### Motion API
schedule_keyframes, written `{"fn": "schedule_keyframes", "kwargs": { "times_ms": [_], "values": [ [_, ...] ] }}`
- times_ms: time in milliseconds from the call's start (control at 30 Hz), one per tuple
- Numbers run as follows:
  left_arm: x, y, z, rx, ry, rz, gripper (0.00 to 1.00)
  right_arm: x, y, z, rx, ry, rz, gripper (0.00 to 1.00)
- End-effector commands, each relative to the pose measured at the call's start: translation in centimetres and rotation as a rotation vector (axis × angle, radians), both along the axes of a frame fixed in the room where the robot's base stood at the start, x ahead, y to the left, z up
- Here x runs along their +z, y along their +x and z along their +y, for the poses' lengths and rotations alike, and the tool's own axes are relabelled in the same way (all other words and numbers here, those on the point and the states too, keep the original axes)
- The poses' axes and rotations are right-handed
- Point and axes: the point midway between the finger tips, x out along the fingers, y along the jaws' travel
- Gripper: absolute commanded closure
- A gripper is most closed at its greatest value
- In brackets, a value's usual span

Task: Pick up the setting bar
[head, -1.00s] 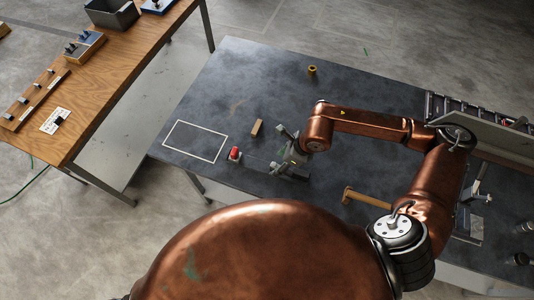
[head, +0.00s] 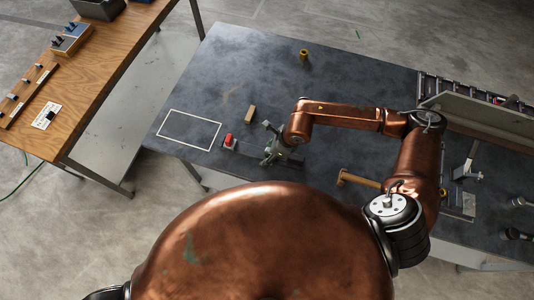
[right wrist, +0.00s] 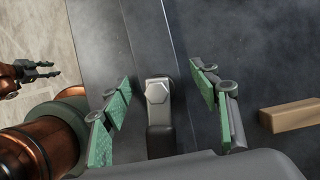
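A grey metal piece with a hexagonal head (right wrist: 157,92) lies between the fingers of my right gripper in the right wrist view; it looks like the setting bar, but I cannot be certain. My right gripper (right wrist: 160,108) is open, its green-padded fingers on either side of the piece with gaps. In the head view the right gripper (head: 270,143) is low over the dark table, just right of a red-topped item (head: 229,140); the gripper hides much of what is under it. My left gripper (right wrist: 40,71) shows small at the left of the right wrist view, fingers apart.
A wooden block (head: 249,114) lies beyond the right gripper. A white outlined rectangle (head: 162,129) is at the left. A hammer (head: 358,180), a yellow cylinder (head: 304,55) and a roller rack (head: 465,92) are also on the dark table (head: 240,65). A wooden bench (head: 100,85) stands left.

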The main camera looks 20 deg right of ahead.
Motion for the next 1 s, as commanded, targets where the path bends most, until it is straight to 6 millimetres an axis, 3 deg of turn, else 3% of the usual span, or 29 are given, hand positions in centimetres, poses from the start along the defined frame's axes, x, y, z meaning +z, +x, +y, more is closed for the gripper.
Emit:
{"fn": "schedule_keyframes", "kwargs": {
  "times_ms": [767, 1000],
  "values": [
    [-0.04, -0.3, 0.08, 0.001, 0.001, 0.005, 0.66, 0.03, -0.08, -0.02, -0.001, 0.001, 0.001, 0.99],
    [-0.03, -0.35, 0.09, 0.001, 0.001, 0.005, 0.66, 0.02, -0.12, -0.01, -0.001, 0.001, 0.002, 1.0]
  ]
}}
